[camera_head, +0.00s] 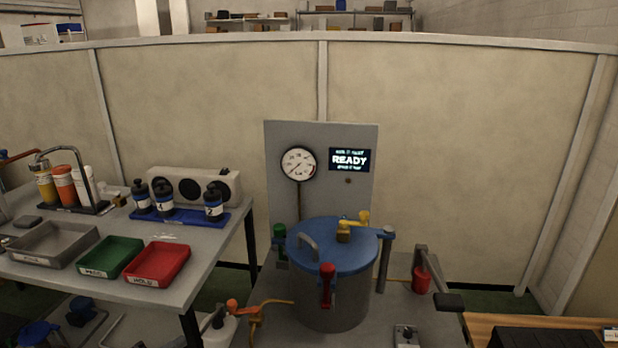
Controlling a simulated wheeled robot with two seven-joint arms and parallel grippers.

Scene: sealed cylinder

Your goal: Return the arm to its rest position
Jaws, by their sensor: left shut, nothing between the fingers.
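I can make out neither of my grippers nor my arms clearly in the head view. The sealed cylinder (333,298) is a grey vessel standing upright on the bench right of centre. Its round blue lid (335,258) sits on top, with a curved grey handle and a yellow valve (357,222) on it. A red-handled clamp (327,285) is at the lid's front and a green-handled one (279,240) at its left. Behind it a grey panel carries a dial gauge (298,163) and a screen (350,159) reading READY.
A table at left (215,262) holds a grey tray (52,240), a green tray (110,257), a red tray (157,263), several dark bottles on a blue tray (234,220) and a bottle rack. A black-handled lever (448,302) stands right of the cylinder. A partition wall (455,150) closes the back.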

